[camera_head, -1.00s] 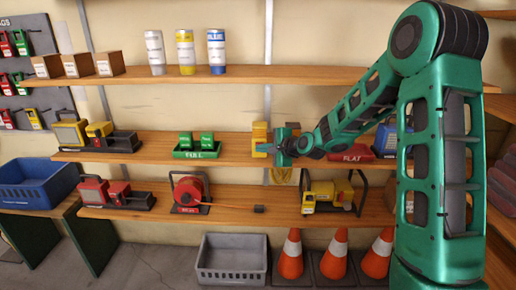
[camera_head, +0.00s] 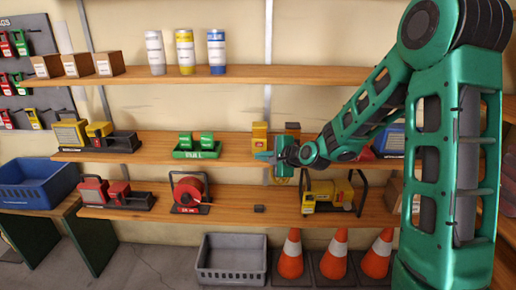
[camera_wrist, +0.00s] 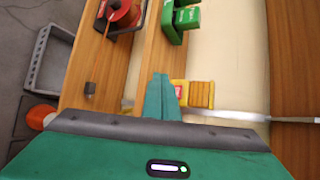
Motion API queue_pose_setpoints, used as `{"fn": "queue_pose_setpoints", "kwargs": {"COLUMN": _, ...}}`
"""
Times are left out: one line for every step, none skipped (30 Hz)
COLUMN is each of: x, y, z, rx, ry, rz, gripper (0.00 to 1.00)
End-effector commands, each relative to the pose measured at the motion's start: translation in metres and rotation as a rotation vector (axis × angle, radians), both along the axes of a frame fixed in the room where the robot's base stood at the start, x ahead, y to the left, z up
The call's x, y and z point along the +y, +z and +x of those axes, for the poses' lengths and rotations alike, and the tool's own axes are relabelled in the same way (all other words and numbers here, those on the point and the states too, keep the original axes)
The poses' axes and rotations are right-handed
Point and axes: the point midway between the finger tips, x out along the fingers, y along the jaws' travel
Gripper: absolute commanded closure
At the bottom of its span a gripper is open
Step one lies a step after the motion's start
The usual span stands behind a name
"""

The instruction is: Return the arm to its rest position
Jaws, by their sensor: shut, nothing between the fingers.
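My green gripper (camera_head: 260,157) is in front of the middle shelf in the head view, near its front edge. My arm reaches to it from the right. In the wrist view my gripper's fingers (camera_wrist: 161,80) are together with nothing between them. A yellow item (camera_wrist: 195,94) is just right of the fingertips there, and in the head view the yellow block (camera_head: 259,135) stands behind the gripper. I cannot tell whether the fingers touch it. Part of the middle shelf is hidden behind my arm.
The lower shelf (camera_head: 235,203) carries a red reel (camera_head: 190,190), a small dark block (camera_head: 259,208) and a yellow machine (camera_head: 328,196). Orange cones (camera_head: 291,255) and a grey crate (camera_head: 232,262) stand below.

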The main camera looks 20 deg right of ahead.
Motion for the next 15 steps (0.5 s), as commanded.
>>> {"fn": "queue_pose_setpoints", "kwargs": {"x": 0.001, "y": 0.0, "z": -0.002, "rx": 0.0, "ry": 0.0, "rz": 0.0, "gripper": 1.0}}
{"fn": "queue_pose_setpoints", "kwargs": {"x": 0.001, "y": 0.0, "z": -0.002, "rx": 0.0, "ry": 0.0, "rz": 0.0, "gripper": 1.0}}
{"fn": "queue_pose_setpoints", "kwargs": {"x": 0.001, "y": 0.0, "z": -0.003, "rx": 0.0, "ry": 0.0, "rz": 0.0, "gripper": 1.0}}
{"fn": "queue_pose_setpoints", "kwargs": {"x": 0.001, "y": 0.0, "z": -0.003, "rx": 0.0, "ry": 0.0, "rz": 0.0, "gripper": 1.0}}
{"fn": "queue_pose_setpoints", "kwargs": {"x": 0.001, "y": 0.0, "z": -0.003, "rx": 0.0, "ry": 0.0, "rz": 0.0, "gripper": 1.0}}
{"fn": "queue_pose_setpoints", "kwargs": {"x": 0.001, "y": 0.0, "z": -0.003, "rx": 0.0, "ry": 0.0, "rz": 0.0, "gripper": 1.0}}
{"fn": "queue_pose_setpoints", "kwargs": {"x": 0.001, "y": 0.0, "z": -0.003, "rx": 0.0, "ry": 0.0, "rz": 0.0, "gripper": 1.0}}
{"fn": "queue_pose_setpoints", "kwargs": {"x": 0.001, "y": 0.0, "z": -0.003, "rx": 0.0, "ry": 0.0, "rz": 0.0, "gripper": 1.0}}
{"fn": "queue_pose_setpoints", "kwargs": {"x": 0.001, "y": 0.0, "z": -0.003, "rx": 0.0, "ry": 0.0, "rz": 0.0, "gripper": 1.0}}
{"fn": "queue_pose_setpoints", "kwargs": {"x": 0.001, "y": 0.0, "z": -0.003, "rx": 0.0, "ry": 0.0, "rz": -0.001, "gripper": 1.0}}
{"fn": "queue_pose_setpoints", "kwargs": {"x": 0.001, "y": 0.0, "z": -0.003, "rx": 0.001, "ry": 0.001, "rz": -0.003, "gripper": 1.0}}
{"fn": "queue_pose_setpoints", "kwargs": {"x": 0.0, "y": 0.0, "z": -0.005, "rx": 0.003, "ry": 0.004, "rz": -0.013, "gripper": 1.0}}
{"fn": "queue_pose_setpoints", "kwargs": {"x": -0.001, "y": -0.001, "z": -0.007, "rx": 0.007, "ry": 0.009, "rz": -0.028, "gripper": 1.0}}
{"fn": "queue_pose_setpoints", "kwargs": {"x": -0.003, "y": -0.001, "z": -0.01, "rx": 0.012, "ry": 0.016, "rz": -0.05, "gripper": 1.0}}
{"fn": "queue_pose_setpoints", "kwargs": {"x": -0.007, "y": -0.002, "z": -0.015, "rx": 0.022, "ry": 0.028, "rz": -0.091, "gripper": 1.0}}
